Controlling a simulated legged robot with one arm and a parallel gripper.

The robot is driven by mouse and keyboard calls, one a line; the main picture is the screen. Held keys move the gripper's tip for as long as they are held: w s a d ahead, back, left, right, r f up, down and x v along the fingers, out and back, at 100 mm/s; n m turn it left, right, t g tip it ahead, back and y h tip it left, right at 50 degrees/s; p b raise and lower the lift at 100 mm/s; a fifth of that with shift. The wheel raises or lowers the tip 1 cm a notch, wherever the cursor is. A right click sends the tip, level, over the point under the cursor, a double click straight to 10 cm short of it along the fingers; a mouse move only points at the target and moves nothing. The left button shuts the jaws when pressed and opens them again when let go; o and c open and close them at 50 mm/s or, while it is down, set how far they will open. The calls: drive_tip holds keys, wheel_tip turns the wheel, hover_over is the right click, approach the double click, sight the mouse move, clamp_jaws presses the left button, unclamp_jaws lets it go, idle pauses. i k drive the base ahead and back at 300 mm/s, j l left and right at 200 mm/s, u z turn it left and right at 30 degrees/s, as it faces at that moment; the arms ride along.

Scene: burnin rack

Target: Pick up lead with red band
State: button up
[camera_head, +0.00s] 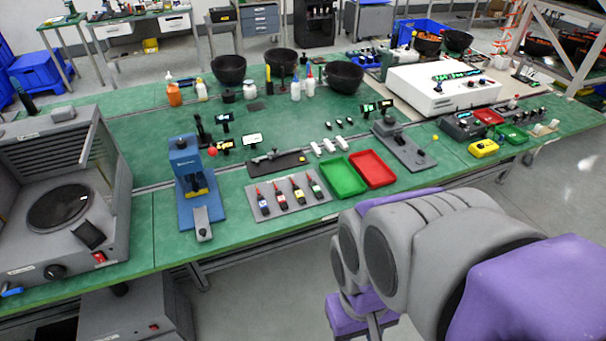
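Several small dark leads with red upper ends lie side by side on a grey plate (322,208) near the table's front edge. Each has a differently coloured band, small in this view. The lead whose band looks red (298,192) appears to be third from the left. A blue-banded lead (263,204) and a yellow-banded lead (280,197) lie to its left, and a green-banded lead (315,187) to its right. My purple and grey arm fills the lower right, in front of the table and apart from the leads. My gripper's fingers cannot be made out.
A blue press (188,170) stands left of the plate. Green (343,178) and red (372,169) trays sit to its right, and a dark bar tool (278,161) lies behind it. A grey machine (60,190) stands far left. Green tabletop (130,235) is bare beside the press.

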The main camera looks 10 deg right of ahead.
sight(282, 199)
drive_tip(key=j+z, duration=0.1)
drive_tip(key=z, duration=0.4)
drive_tip(key=j+z, duration=0.15)
drive_tip(key=z, duration=0.3)
drive_tip(key=j+z, duration=0.15)
drive_tip(key=z, duration=0.35)
drive_tip(key=j+z, duration=0.1)
drive_tip(key=z, duration=0.4)
drive_tip(key=k+j, duration=0.35)
drive_tip(key=j, duration=0.15)
drive_tip(key=k+j, duration=0.35)
drive_tip(key=j+z, duration=0.05)
drive_tip(key=j, duration=0.05)
